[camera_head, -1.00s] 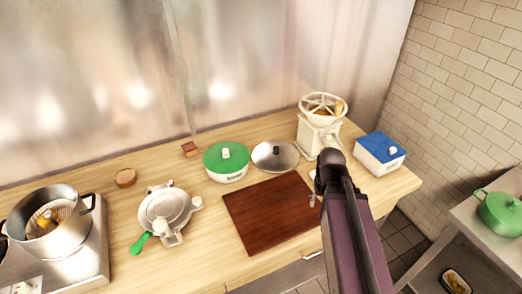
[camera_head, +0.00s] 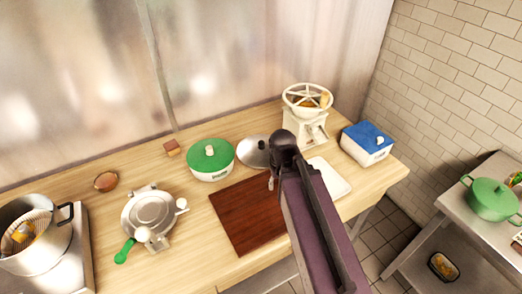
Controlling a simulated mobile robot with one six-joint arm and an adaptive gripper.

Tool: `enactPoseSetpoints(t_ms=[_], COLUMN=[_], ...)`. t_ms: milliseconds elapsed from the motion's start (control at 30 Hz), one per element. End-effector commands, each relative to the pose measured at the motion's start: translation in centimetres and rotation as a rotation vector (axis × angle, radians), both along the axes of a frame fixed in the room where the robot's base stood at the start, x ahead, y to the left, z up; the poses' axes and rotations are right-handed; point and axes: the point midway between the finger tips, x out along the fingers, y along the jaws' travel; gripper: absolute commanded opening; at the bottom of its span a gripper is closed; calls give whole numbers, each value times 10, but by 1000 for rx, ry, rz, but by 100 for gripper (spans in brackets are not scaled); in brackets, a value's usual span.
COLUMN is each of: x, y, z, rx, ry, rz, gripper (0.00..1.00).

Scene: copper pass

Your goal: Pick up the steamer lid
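The steamer lid, by its look the round silver lid with a dark knob (camera_head: 246,154), lies on the wooden counter behind the brown cutting board, right of the green-lidded pot. My arm's dark joint partly covers its right side. My gripper (camera_head: 271,183) is mostly hidden behind my own arm; only a small tip shows over the cutting board, in front of the lid. I cannot see its fingers or whether it holds anything.
A green-lidded pot (camera_head: 211,171) stands close left of the lid, and a cream grinder (camera_head: 306,128) stands right. The cutting board (camera_head: 236,222) is bare where visible. A white tray (camera_head: 333,180), a blue-lidded box (camera_head: 367,153) and a round metal press (camera_head: 150,212) are also on the counter.

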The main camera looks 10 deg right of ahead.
Motion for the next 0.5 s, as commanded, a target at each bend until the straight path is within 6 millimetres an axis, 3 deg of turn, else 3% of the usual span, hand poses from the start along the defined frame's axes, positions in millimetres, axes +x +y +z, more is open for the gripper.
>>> enactPoseSetpoints(t_ms=[167,267,367,500], x=[10,28,57,110], y=[0,0,1,0], z=[2,6,12,22], rx=[-1,-2,-4,-7], ry=[-9,-25,-52,-105], rz=[-3,-7,-15,-26], gripper=[80,80,80,80])
